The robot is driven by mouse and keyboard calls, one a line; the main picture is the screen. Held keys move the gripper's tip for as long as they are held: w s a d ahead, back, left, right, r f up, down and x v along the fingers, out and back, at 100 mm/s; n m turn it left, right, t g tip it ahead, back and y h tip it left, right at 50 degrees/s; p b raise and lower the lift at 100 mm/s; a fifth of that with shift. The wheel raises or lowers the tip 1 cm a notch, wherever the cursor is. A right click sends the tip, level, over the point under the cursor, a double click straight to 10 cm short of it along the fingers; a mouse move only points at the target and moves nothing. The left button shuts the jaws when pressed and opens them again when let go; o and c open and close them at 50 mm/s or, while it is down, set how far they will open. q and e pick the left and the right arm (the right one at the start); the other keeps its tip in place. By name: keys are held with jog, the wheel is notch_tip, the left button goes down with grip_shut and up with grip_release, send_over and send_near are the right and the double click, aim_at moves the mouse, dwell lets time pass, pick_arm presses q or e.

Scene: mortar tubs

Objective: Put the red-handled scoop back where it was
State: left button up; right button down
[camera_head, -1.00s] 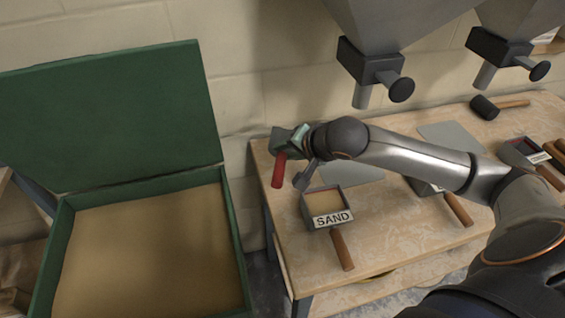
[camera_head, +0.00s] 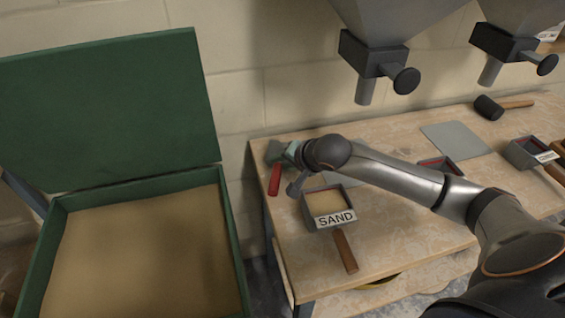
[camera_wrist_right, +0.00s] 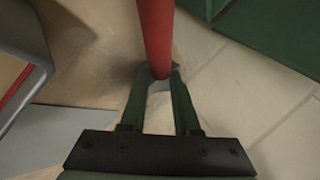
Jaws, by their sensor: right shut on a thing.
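The red-handled scoop is at the left end of the bench in the head view, its red handle (camera_head: 275,180) pointing toward the front. The right wrist view shows the handle (camera_wrist_right: 155,35) rising between my fingers. My right gripper (camera_head: 284,157) is shut on the scoop by its handle; the fingers also show in the right wrist view (camera_wrist_right: 160,85). My forearm and wrist hide part of the scoop, and I cannot tell whether it touches the bench. My left gripper is not in view.
A grey scoop labelled SAND (camera_head: 322,202) lies close to the right of my gripper. The green sand chest (camera_head: 235,250) stands open at left, beyond a gap. Hopper spouts (camera_head: 365,90) hang above. A grey sheet (camera_head: 455,139), another labelled scoop (camera_head: 523,153) and a mallet (camera_head: 488,107) lie right.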

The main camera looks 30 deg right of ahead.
jog(key=c, duration=0.6)
grip_release()
jog(key=shift+c, duration=0.2)
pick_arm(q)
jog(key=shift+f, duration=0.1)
pick_arm(e)
jog(key=shift+r+p, duration=0.2)
jog(key=shift+p, duration=0.15)
pick_arm(q)
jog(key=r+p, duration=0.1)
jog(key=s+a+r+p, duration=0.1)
jog(key=p, duration=0.1)
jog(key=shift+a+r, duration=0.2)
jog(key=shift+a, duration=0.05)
pick_arm(e)
jog(key=v, duration=1.2)
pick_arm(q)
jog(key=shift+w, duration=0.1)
pick_arm(e)
jog(key=shift+d+f, duration=0.1)
